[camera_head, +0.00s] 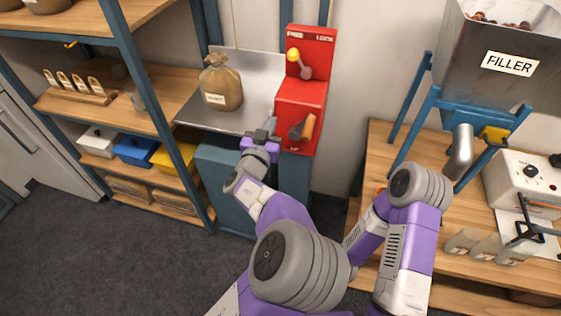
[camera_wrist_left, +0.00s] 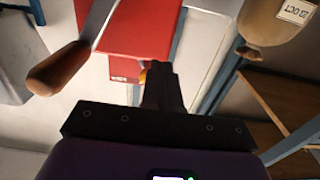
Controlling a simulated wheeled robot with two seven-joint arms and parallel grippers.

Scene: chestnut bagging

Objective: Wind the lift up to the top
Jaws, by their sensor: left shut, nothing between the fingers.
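The red winch box (camera_head: 302,100) of the lift stands beside the lift's metal platform (camera_head: 215,118). A lever with a yellow knob (camera_head: 293,54) sits on its upper part, under a FREE and LOCK label. Lower down is the crank with a brown wooden grip (camera_head: 306,127); this grip also shows in the left wrist view (camera_wrist_left: 58,70). A tied brown sack (camera_head: 221,87) stands on the platform. My left gripper (camera_head: 266,128) is shut and empty, left of the crank grip and apart from it. Its closed fingers show in the left wrist view (camera_wrist_left: 163,82). My right gripper is not in view.
A shelf rack with a blue post (camera_head: 150,95) and coloured bins (camera_head: 135,150) stands left. At right, a wooden bench (camera_head: 385,145) carries the filler hopper (camera_head: 500,65) on blue legs, a white machine (camera_head: 530,180) and several small bags. The floor at lower left is clear.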

